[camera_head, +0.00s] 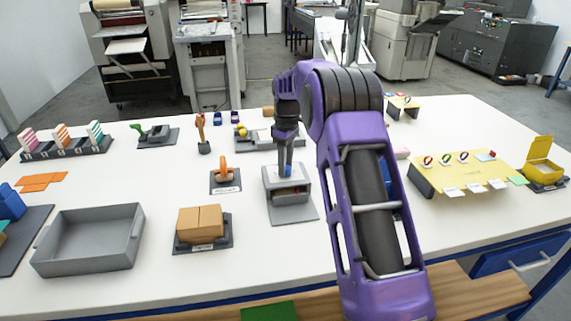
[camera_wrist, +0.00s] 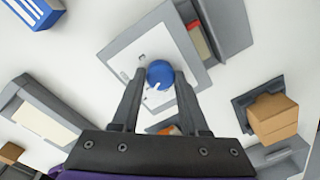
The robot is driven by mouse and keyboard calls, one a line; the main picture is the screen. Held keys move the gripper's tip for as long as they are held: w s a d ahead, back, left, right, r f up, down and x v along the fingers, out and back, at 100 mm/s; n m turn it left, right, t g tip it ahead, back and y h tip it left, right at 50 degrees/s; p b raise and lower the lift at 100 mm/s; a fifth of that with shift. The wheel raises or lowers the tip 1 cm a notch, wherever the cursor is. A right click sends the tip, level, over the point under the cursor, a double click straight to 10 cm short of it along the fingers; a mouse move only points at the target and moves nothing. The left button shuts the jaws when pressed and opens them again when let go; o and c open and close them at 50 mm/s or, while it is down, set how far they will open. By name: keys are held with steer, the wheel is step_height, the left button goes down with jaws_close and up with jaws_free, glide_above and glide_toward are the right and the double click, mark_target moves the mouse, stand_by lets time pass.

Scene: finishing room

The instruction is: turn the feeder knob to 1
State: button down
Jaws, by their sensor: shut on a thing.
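The feeder (camera_head: 290,204) is a grey box on a grey base plate near the middle of the white table. Its blue knob (camera_wrist: 160,74) sits on a white face with small dark marks, too small to read. My gripper (camera_wrist: 159,84) comes down from above with one finger on each side of the knob, shut on it. In the head view my gripper (camera_head: 286,170) stands upright over the feeder and mostly hides the knob. Which number the knob points to cannot be told.
A grey tray (camera_head: 90,240) and tan boxes (camera_head: 200,222) stand at the left front. An orange-handled tool (camera_head: 223,172) is just left of the feeder.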

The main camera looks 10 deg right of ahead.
steer(key=shift+c, duration=2.1)
jaws_free()
steer(key=shift+r, duration=0.1)
step_height(320, 180, up, 17)
steer(key=shift+w+d, duration=0.25)
steer(key=shift+w, duration=0.1)
steer(key=shift+r, duration=0.1)
